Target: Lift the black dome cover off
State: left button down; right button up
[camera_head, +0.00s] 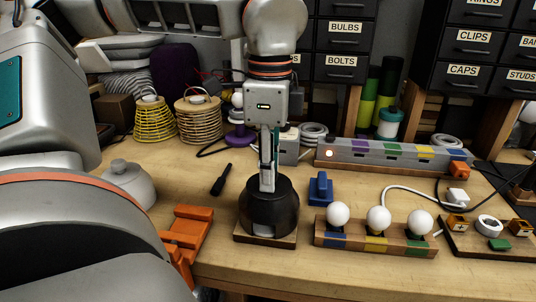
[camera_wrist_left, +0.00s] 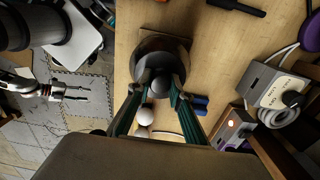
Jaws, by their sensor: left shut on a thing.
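The black dome cover (camera_head: 268,212) stands upright over a square wooden base (camera_head: 265,241) near the front edge of the bench. I see no clear gap between them. My left gripper (camera_head: 268,183) points straight down from above and is shut on the dome's top knob. In the left wrist view the dome (camera_wrist_left: 150,50) lies beyond the fingers, with its round knob (camera_wrist_left: 159,86) between the fingertips. My right gripper (camera_wrist_left: 75,93) shows in the left wrist view, open and empty, over the floor away from the bench.
An orange clamp (camera_head: 187,238) is left of the base. A blue block (camera_head: 320,189) and a board with three white bulbs (camera_head: 375,242) stand close on the right. A power strip (camera_head: 390,154) lies behind. A black tool (camera_head: 221,180) lies to the left on fairly clear bench.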

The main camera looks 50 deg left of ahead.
pick_arm(q)
jog(key=shift+r, duration=1)
jog(key=shift+r+p, duration=0.6)
jog(key=shift+r, duration=2.45)
pick_arm(e)
jog(key=shift+w+r+t, duration=0.15)
jog(key=shift+w+r, duration=0.25)
jog(key=shift+r, duration=0.4)
jog(key=shift+w+r+t, duration=0.15)
jog(key=shift+w+r, duration=0.2)
jog(key=shift+r, duration=0.45)
pick_arm(q)
jog(key=shift+f, duration=0.15)
